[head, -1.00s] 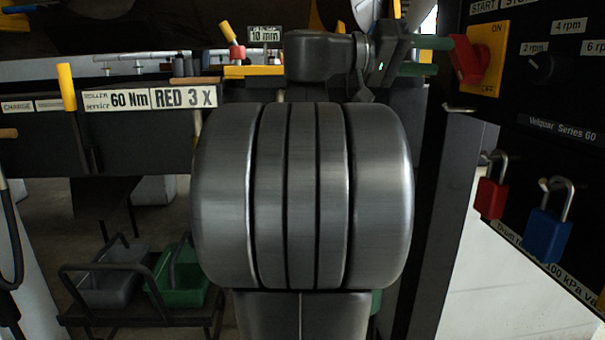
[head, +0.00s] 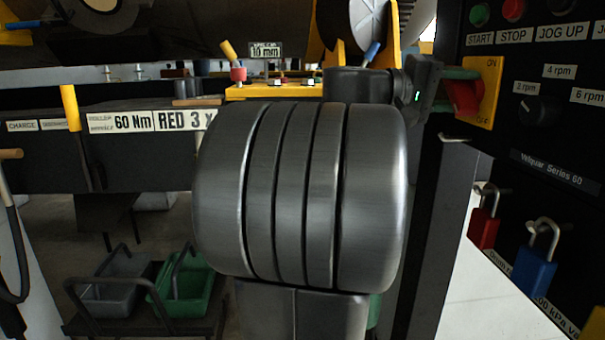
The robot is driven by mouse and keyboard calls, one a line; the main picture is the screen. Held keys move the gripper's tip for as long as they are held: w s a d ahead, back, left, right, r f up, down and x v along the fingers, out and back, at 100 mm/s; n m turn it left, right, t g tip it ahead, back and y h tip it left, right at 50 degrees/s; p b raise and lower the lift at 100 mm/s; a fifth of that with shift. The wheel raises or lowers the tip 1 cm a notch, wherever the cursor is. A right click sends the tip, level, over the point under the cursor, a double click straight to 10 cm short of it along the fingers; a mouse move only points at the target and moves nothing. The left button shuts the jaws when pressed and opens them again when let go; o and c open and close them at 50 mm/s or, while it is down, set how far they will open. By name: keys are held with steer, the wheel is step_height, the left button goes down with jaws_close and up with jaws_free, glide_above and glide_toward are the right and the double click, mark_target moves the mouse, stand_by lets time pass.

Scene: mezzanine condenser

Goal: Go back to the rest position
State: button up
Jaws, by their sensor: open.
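My gripper (head: 452,96) is at the upper right, at the end of my dark arm, with its green fingers pointing right. The fingers are apart. The red handle (head: 466,99) of the yellow ON/OFF switch (head: 490,85) shows between and beside them. I cannot tell whether they touch it. I see nothing held. My large grey arm link fills the middle of the view and hides what is behind it.
The black control panel (head: 560,125) with buttons, a knob, a red padlock (head: 484,228) and a blue padlock (head: 533,273) is close on the right. A yellow block (head: 262,93) with a red-based tool is behind my arm. Grey (head: 112,297) and green (head: 187,303) bins stand low left.

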steer(key=n+p, duration=0.3)
steer(key=shift+r+p, duration=0.2)
steer(key=shift+p, duration=0.15)
steer(key=shift+f+n+p, duration=0.15)
steer(key=shift+n+p, duration=0.25)
steer(key=shift+p, duration=0.05)
steer(key=shift+f, duration=0.1)
